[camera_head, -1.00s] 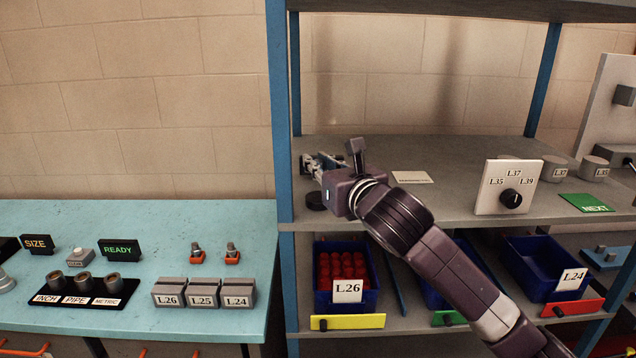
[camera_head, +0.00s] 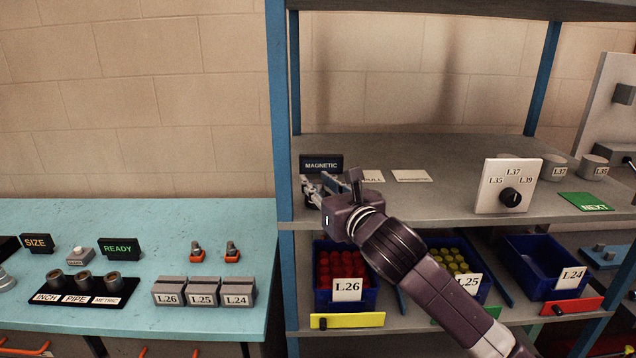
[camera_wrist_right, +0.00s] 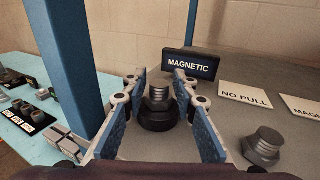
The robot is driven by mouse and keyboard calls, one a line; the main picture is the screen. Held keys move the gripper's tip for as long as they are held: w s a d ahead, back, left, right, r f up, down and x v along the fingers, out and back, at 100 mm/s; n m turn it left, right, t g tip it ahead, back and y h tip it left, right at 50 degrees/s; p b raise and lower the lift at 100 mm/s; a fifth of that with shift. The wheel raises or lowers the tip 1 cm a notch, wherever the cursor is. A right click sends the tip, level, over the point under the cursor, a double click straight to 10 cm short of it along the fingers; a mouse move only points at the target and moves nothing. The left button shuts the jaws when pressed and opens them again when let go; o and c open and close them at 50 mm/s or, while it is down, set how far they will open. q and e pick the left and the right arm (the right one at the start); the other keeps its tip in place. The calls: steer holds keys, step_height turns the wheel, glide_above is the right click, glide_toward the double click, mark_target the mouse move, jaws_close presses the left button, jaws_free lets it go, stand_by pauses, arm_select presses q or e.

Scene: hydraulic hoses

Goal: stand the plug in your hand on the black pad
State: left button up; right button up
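A grey plug (camera_wrist_right: 158,92) with a threaded top stands upright between my right gripper's fingers in the right wrist view. It appears to rest on the round black pad (camera_wrist_right: 158,118) in front of the MAGNETIC sign (camera_wrist_right: 191,65). My right gripper (camera_wrist_right: 159,85) is open, with a gap on each side of the plug. In the head view the right gripper (camera_head: 318,184) is at the left end of the shelf and hides most of the plug and pad. A second grey plug (camera_wrist_right: 262,146) stands on the shelf to the right. My left gripper is not in view.
A blue shelf post (camera_head: 281,120) stands close left of the gripper. NO PULL (camera_wrist_right: 245,94) and another white label (camera_head: 411,176) lie on the shelf. A white dial panel (camera_head: 506,187) stands farther right. Bins (camera_head: 347,291) sit below; a blue table (camera_head: 180,225) is at left.

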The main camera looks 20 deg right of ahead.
steer(key=shift+o, duration=0.3)
steer(key=shift+r, duration=0.1)
steer(key=shift+s, duration=0.15)
steer(key=s+d+b, duration=0.1)
steer(key=s+b, duration=0.1)
steer(key=s, duration=0.9)
steer(key=shift+s+d+r, duration=0.2)
steer(key=shift+s+r, duration=0.1)
steer(key=shift+r, duration=0.05)
